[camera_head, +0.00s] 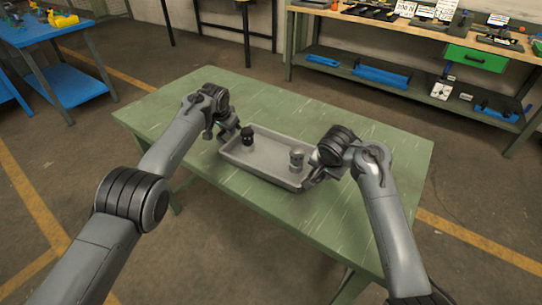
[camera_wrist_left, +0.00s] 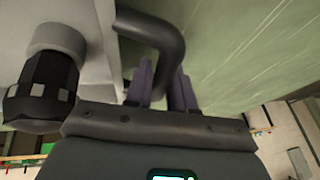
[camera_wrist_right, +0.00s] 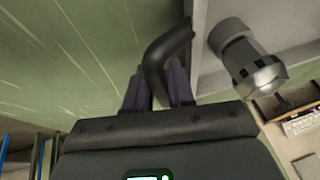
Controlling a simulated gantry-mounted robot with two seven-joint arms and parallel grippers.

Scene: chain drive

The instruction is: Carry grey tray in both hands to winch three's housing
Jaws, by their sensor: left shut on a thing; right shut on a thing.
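The grey tray (camera_head: 262,162) is at the middle of the green table, between my two arms. A black knobbed part (camera_head: 247,135) stands in its left half and a grey cylindrical part (camera_head: 297,160) near its right end. My left gripper (camera_wrist_left: 160,85) is shut on the dark handle (camera_wrist_left: 150,30) at the tray's left end. My right gripper (camera_wrist_right: 160,88) is shut on the dark handle (camera_wrist_right: 166,50) at its right end. Both parts also show in the wrist views, black (camera_wrist_left: 40,90) and grey (camera_wrist_right: 245,60). I cannot tell whether the tray touches the table.
The green table (camera_head: 385,150) is clear around the tray. A wooden workbench (camera_head: 400,30) with tools, blue bins and a green drawer (camera_head: 475,58) stands at the back right. A blue table (camera_head: 40,32) with yellow parts stands at the back left.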

